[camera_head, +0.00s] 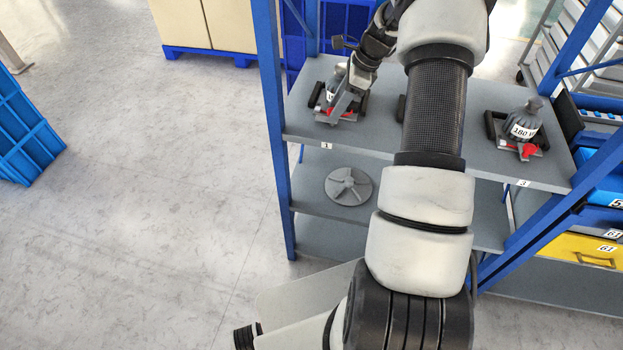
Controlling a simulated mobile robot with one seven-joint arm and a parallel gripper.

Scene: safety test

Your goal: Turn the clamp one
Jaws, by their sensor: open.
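Clamp one (321,103) stands at the left end of the upper shelf, behind the label "1". It has dark side parts, a grey body with a white label, and red parts at its front. My gripper (345,98) reaches down over it from behind and is open. The gripper hides much of the clamp, and I cannot tell whether they touch.
A similar clamp (523,133) marked "180" stands at the shelf's right end, by label "3". My arm hides most of the shelf's middle. A grey disc (348,187) lies on the lower shelf. Blue uprights (271,110) frame the rack.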

